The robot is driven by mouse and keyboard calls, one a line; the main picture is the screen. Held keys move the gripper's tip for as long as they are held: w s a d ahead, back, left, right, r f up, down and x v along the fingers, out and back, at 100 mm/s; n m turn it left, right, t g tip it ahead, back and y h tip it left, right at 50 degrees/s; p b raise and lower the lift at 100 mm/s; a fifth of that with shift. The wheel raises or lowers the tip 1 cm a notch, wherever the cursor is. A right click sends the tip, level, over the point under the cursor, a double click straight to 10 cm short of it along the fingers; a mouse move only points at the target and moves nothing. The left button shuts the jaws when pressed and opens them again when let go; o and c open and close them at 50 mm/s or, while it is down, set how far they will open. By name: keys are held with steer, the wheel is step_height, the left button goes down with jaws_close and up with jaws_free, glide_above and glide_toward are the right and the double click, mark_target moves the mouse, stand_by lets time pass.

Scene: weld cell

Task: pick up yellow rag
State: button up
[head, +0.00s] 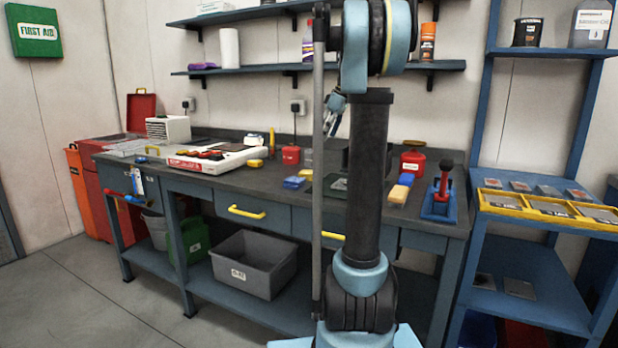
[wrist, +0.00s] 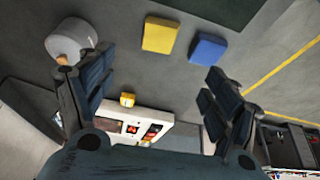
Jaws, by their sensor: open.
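The yellow rag (wrist: 160,35) lies flat on the grey bench top in the wrist view, beyond my fingertips and near the top centre. In the head view it is a small yellow patch (head: 307,174) left of my arm. A blue rag (wrist: 207,50) lies just right of it in the wrist view, with a narrow gap between them. My gripper (wrist: 160,82) is open and empty, its fingers spread wide above the bench. In the head view the gripper (head: 334,112) is partly hidden by my arm and hangs over the bench.
A grey round thing (wrist: 72,40) stands left of the rag in the wrist view. A white box (head: 225,157) with red items and a red can (head: 291,155) are on the bench. A dark mat (wrist: 225,8) lies past the rags. Shelves (head: 270,67) hang above the bench.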

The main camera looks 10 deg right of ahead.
glide_above(309, 171)
steer(key=s+d, duration=0.2)
steer(key=d, duration=0.1)
step_height(309, 171, down, 10)
steer(key=shift+w+a+f, duration=0.15)
steer(key=shift+f, duration=0.05)
steer(key=shift+a+x, duration=0.15)
steer(key=shift+x, duration=1.35)
steer(key=shift+a+x, duration=0.15)
steer(key=shift+x, duration=1.35)
steer(key=shift+r, duration=0.1)
steer(key=shift+c, duration=0.3)
steer(key=c, duration=0.9)
